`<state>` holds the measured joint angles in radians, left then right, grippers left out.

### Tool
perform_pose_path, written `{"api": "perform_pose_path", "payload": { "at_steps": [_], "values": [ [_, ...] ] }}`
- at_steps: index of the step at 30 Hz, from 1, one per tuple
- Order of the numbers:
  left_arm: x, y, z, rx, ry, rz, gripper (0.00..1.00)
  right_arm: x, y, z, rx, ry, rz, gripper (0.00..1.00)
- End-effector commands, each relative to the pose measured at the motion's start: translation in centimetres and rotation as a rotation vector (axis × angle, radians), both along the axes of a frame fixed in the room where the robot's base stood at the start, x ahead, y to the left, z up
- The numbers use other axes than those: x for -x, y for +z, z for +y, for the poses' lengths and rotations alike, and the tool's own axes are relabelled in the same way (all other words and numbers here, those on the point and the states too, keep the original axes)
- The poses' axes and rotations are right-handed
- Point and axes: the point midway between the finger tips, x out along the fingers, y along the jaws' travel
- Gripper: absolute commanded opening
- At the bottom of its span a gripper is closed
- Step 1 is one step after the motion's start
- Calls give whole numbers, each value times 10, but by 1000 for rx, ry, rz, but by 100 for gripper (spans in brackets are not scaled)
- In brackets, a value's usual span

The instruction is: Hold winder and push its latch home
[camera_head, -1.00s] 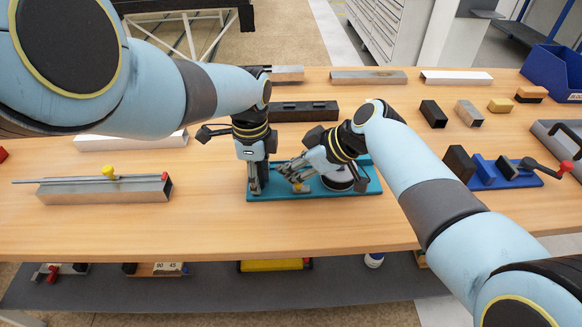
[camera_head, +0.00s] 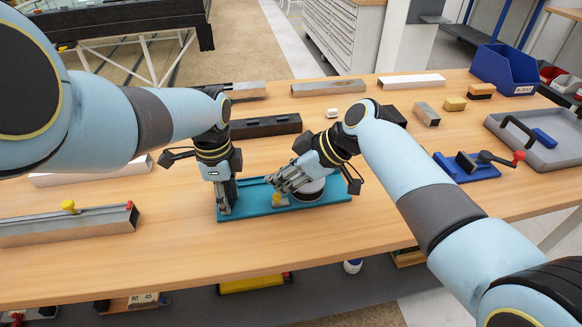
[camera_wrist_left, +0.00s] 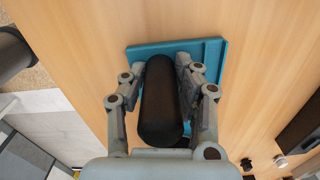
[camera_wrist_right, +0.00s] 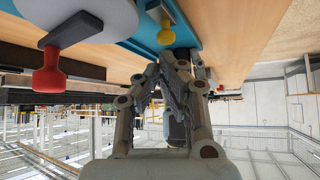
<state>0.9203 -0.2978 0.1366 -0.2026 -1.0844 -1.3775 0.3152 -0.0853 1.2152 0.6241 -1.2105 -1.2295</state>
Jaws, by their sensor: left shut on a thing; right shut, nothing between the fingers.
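The winder has a flat teal base (camera_head: 330,197) on the table, a pale round drum (camera_head: 309,190) and a small yellow knob (camera_head: 280,201). My left gripper (camera_head: 227,204) points down at the base's left end. In the left wrist view it is shut on the winder's upright black cylinder (camera_wrist_left: 160,105), and the fingers hide its sides. My right gripper (camera_head: 278,186) is shut and empty, slanting down-left over the drum, with its tips close to the yellow knob. The right wrist view shows the yellow knob (camera_wrist_right: 166,36) just beyond those fingertips; contact is not clear.
A black slotted bar (camera_head: 262,126) lies behind the winder. A metal channel with a yellow knob (camera_head: 70,225) lies at left. A blue clamp with a red-tipped handle (camera_head: 468,168) and a grey tray (camera_head: 545,135) stand at right. The table in front is clear.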

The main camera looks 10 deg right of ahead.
Motion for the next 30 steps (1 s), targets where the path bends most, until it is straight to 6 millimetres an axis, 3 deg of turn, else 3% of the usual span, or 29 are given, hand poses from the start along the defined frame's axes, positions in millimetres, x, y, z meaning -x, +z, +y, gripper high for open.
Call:
{"api": "perform_pose_path", "payload": {
  "at_steps": [6, 12, 26, 27, 30],
  "values": [
    [4, -4, 1, -2, 0, 10, 0, 13, 32, -28, 0, -1, -5, 0],
    [4, -4, 1, -2, 0, 10, 0, 20, 49, -41, -2, -2, -3, 0],
    [4, -4, 1, -1, 0, 9, 0, 21, 53, -43, -2, -1, -2, 0],
    [4, -4, 1, -1, 0, 9, 35, 21, 53, -43, -3, -1, -2, 0],
    [3, -3, 0, -1, 0, 8, 48, 21, 53, -43, -3, -1, -2, 0]
  ]
}}
